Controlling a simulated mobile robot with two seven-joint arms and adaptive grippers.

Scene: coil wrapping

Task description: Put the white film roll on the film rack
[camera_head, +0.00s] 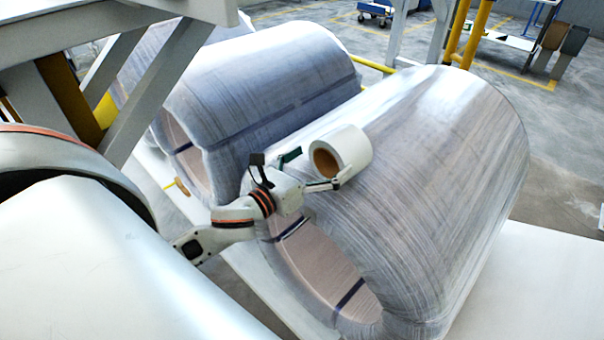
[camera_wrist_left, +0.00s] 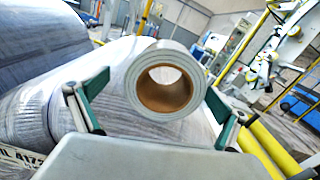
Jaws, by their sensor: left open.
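The white film roll (camera_head: 354,147) with a brown cardboard core lies on top of the nearer big wrapped coil (camera_head: 440,170). My left gripper (camera_head: 314,170) is open in front of the roll's end, with its fingers spread to either side. In the left wrist view the roll (camera_wrist_left: 136,72) shows end-on between the two green-padded fingers, with gaps beside it; I cannot tell whether either finger touches it. I cannot pick out the film rack with certainty in either view. My right gripper is not in view.
A second wrapped coil (camera_head: 270,80) lies behind to the left. A grey-white frame with a yellow post (camera_head: 72,95) stands at the upper left. White machinery (camera_wrist_left: 270,60) and a yellow bar (camera_wrist_left: 262,145) show at the right in the wrist view. Open floor (camera_head: 560,140) lies right of the coils.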

